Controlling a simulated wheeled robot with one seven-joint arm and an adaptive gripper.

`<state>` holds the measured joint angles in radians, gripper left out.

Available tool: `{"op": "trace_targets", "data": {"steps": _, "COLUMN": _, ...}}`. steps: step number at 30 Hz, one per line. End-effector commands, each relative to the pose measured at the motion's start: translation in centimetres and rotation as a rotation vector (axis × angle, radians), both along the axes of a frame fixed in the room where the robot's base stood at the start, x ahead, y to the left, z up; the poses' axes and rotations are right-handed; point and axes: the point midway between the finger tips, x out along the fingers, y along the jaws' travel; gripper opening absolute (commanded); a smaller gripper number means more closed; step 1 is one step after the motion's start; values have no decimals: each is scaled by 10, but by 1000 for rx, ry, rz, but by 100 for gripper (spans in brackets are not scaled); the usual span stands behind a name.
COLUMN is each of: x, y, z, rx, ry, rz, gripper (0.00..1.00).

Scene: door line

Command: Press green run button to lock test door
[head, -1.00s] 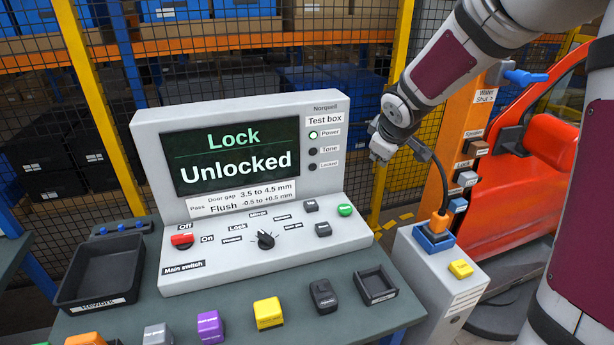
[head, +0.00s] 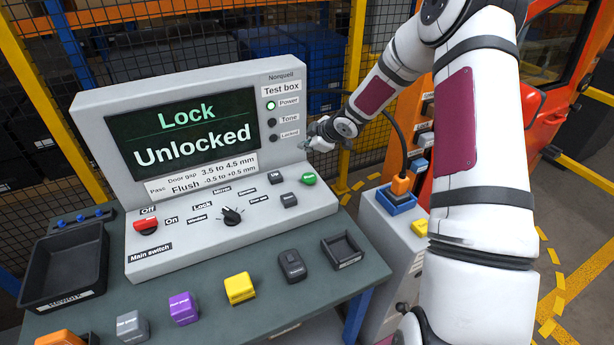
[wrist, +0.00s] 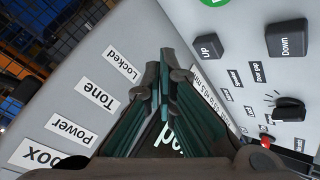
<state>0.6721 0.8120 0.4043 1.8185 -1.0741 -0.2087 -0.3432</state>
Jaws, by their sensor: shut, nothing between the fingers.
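The green run button (head: 308,179) is a round cap at the right end of the test box's sloped panel (head: 262,232). Its edge also shows at the top of the wrist view (wrist: 212,2). My gripper (head: 305,145) is shut and empty, above and behind the green button, apart from it, near the right edge of the screen housing. In the wrist view its closed fingertips (wrist: 165,60) point toward the box. The screen (head: 188,133) reads "Lock" and "Unlocked". The Power lamp (head: 271,105) is lit green; the Tone and Locked lamps are dark.
Beside the green button are dark Up (head: 276,177) and Down (head: 289,200) buttons, a selector knob (head: 231,216) and a red main switch (head: 146,224). Coloured blocks and black trays (head: 66,264) lie on the bench. A cable and grey post (head: 385,240) stand at right.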

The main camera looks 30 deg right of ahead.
Motion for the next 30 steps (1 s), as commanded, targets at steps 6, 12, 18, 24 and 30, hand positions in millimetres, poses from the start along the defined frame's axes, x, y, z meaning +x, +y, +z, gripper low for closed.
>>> {"op": "trace_targets", "data": {"steps": 6, "x": 0, "y": 0, "z": 0, "rx": -1, "ry": 1, "rz": -1, "gripper": 0}}
{"op": "trace_targets", "data": {"steps": 12, "x": 1, "y": 1, "z": -11, "rx": 1, "ry": 2, "rz": 0, "gripper": 0}}
{"op": "trace_targets", "data": {"steps": 18, "x": 2, "y": 1, "z": -36, "rx": -1, "ry": 3, "rz": 0, "gripper": 0}}
{"op": "trace_targets", "data": {"steps": 24, "x": 1, "y": 1, "z": -63, "rx": 0, "ry": 3, "rz": -1, "gripper": 0}}
{"op": "trace_targets", "data": {"steps": 30, "x": 1, "y": 0, "z": -80, "rx": -1, "ry": 2, "rz": -1, "gripper": 0}}
